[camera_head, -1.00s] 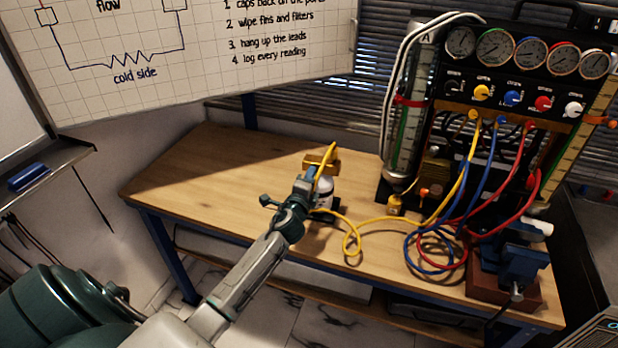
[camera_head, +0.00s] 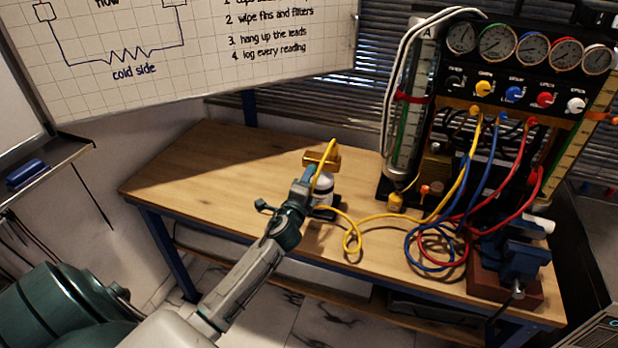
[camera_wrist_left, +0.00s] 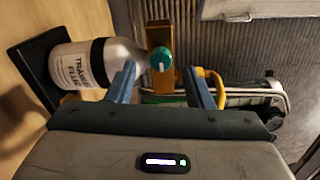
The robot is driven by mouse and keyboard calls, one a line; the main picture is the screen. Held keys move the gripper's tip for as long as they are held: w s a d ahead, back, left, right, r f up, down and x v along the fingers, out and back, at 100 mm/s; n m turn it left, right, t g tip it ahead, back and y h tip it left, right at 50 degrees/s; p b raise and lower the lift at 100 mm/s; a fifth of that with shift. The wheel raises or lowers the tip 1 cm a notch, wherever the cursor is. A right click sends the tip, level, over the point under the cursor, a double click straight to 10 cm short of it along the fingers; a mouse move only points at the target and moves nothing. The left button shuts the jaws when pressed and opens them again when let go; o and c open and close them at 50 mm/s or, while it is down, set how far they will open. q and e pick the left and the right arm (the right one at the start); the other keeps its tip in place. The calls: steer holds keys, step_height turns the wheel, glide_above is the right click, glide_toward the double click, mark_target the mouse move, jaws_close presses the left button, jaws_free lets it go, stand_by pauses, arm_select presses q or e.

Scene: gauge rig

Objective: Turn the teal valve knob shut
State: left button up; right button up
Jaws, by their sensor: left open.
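The teal valve knob (camera_wrist_left: 161,58) shows in the left wrist view, round with a pale mark, on the front of a brass block (camera_wrist_left: 160,33). The brass block also shows in the head view (camera_head: 322,159), on top of a white and silver bottle (camera_head: 325,188); there the knob is hidden behind my gripper. The bottle lies sideways in the left wrist picture, with a printed label (camera_wrist_left: 80,68). My left gripper (camera_wrist_left: 163,84) is open. Its two blue-grey fingertips are on either side of the knob's line, just short of it in the picture; contact cannot be told.
A yellow hose (camera_head: 352,235) runs from the brass block across the wooden bench (camera_head: 215,170) to the gauge panel (camera_head: 515,75). Coiled blue and red hoses lie to the right, near a blue vise (camera_head: 518,262). The bench's left part is clear.

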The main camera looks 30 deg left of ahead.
arm_select(q)
steer(key=b+v, duration=0.1)
steer(key=v, duration=0.6)
steer(key=shift+s+b, duration=0.3)
steer(key=shift+s+d, duration=0.1)
steer(key=s+d+f+n+g+h, duration=0.2)
steer(key=s+d+f+n+g, duration=0.25)
steer(key=s, duration=0.55)
steer(key=s+d+f+n+g+h, duration=0.1)
steer(key=s+d+f+n+g, duration=0.35)
steer(key=s, duration=0.65)
steer(key=s+d+f+n+g+h, duration=0.25)
steer(key=s+n+g, duration=0.35)
steer(key=s, duration=0.4)
step_height(320, 180, down, 29)
steer(key=w+a, duration=0.1)
steer(key=a, duration=0.2)
steer(key=s+a+f+n+g, duration=0.1)
steer(key=s+f, duration=1.8)
steer(key=f, duration=0.2)
steer(key=shift+s+f+y+b, duration=0.15)
steer(key=shift+f+y+b, duration=0.15)
steer(key=shift+y+b, duration=0.1)
